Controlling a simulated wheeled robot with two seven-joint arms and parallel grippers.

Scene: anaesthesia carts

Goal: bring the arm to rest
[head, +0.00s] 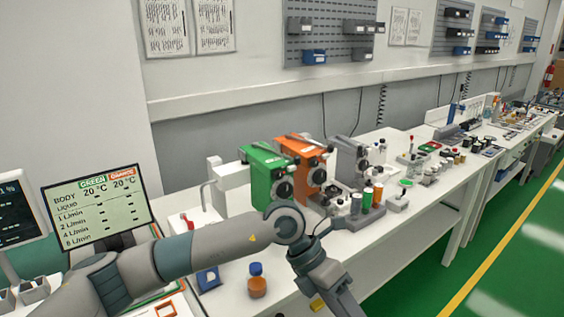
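My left arm (215,248) comes in from the left, bends at a joint near the middle, and runs down out of the bottom edge. Its gripper is outside the picture, so I cannot see whether it holds anything. My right arm and gripper do not show. Behind the bent joint stand a green boxy device (262,172) and an orange one (305,160), each with a dial on its front. The arm hides the lower part of the green device.
A screen (98,208) with a temperature table stands at left. An amber bottle with a blue cap (257,283) and a blue holder (208,279) stand on the white bench (400,232) near my arm. Small bottles crowd the bench to the right. The green floor (500,240) is clear.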

